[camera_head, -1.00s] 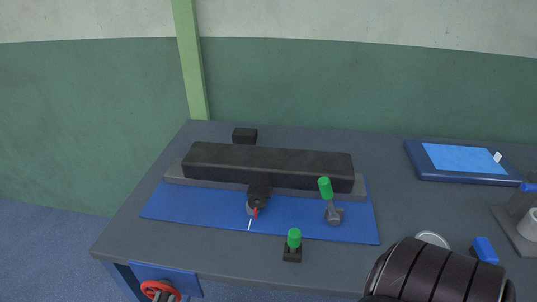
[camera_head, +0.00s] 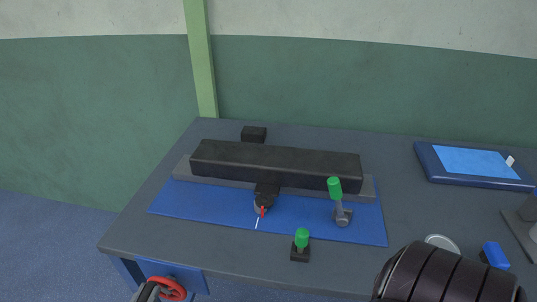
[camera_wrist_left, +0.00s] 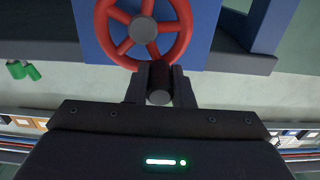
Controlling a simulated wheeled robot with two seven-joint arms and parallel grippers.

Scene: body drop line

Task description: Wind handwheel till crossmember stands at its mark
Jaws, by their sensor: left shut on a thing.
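The red handwheel (camera_head: 174,289) is at the front left under the table edge, partly cut off by the picture's bottom. It shows larger in the left wrist view (camera_wrist_left: 184,35), on a blue panel. My left gripper (camera_wrist_left: 158,88) is shut on the handwheel's dark knob (camera_wrist_left: 159,97) at the rim. The dark crossmember (camera_head: 267,188) appears to pass under a long black beam (camera_head: 275,161), with its front end showing. A red pointer (camera_head: 263,211) at that end stands slightly right of the white mark (camera_head: 257,224) on the blue mat (camera_head: 205,205). My right gripper is out of view.
Two green-topped pieces stand at the right: a tilted lever (camera_head: 335,187) on the mat and a short knob (camera_head: 302,238) before it. A blue-screened tablet (camera_head: 470,162) lies at the back right. The table's left front (camera_head: 150,235) is bare.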

